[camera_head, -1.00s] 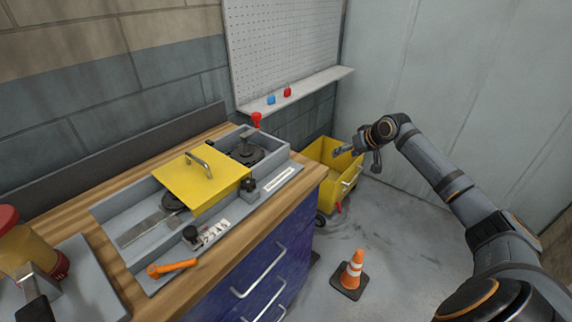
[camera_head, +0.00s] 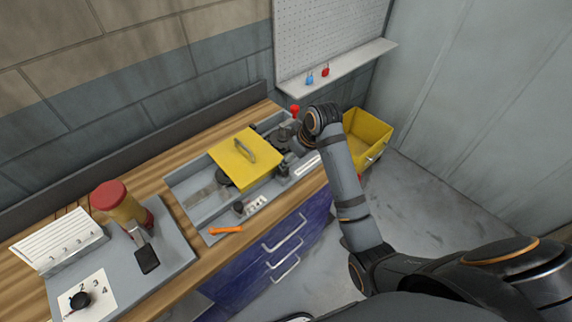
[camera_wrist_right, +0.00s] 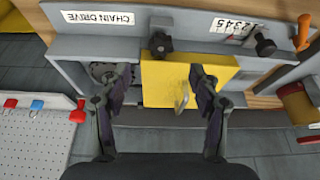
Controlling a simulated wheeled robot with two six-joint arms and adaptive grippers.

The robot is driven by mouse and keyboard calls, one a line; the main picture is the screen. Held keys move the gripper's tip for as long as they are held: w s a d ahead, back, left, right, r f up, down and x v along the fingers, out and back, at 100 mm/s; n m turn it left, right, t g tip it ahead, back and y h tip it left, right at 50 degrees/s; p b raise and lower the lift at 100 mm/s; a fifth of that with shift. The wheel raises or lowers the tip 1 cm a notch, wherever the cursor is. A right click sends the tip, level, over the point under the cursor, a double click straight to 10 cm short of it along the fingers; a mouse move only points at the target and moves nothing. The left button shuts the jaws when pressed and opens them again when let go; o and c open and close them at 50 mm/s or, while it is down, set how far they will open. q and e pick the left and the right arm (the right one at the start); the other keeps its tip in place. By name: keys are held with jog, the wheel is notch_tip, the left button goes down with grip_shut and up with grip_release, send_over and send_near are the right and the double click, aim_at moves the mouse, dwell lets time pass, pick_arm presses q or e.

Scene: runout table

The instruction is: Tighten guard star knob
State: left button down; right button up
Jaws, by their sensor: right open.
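The yellow guard (camera_head: 245,158) with a bar handle lies over the grey trough on the bench. It also shows in the right wrist view (camera_wrist_right: 190,85). The black star knob (camera_wrist_right: 161,43) sits on the trough's edge beside the guard, near the "CHAIN DRIVE" label. In the head view the knob (camera_head: 283,168) is small and dark beside the guard. My right gripper (camera_wrist_right: 162,72) is open and empty above the trough, its fingers spread on either side of the guard and the knob beyond the fingertips. In the head view my right wrist partly hides the trough's far end. My left gripper is not in view.
A red knob (camera_head: 295,110) stands at the trough's far end, close to my right wrist. An orange handle (camera_head: 226,230) and a black dial (camera_head: 239,207) are at the near end. A yellow bin (camera_head: 368,135) stands beyond the bench; a shelf (camera_head: 345,67) holds two padlocks.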

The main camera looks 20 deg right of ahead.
aim_at(286, 171)
jog(key=p+x, duration=0.1)
jog(key=x, duration=0.7)
jog(key=shift+a+f, duration=0.1)
jog(key=shift+f, duration=0.05)
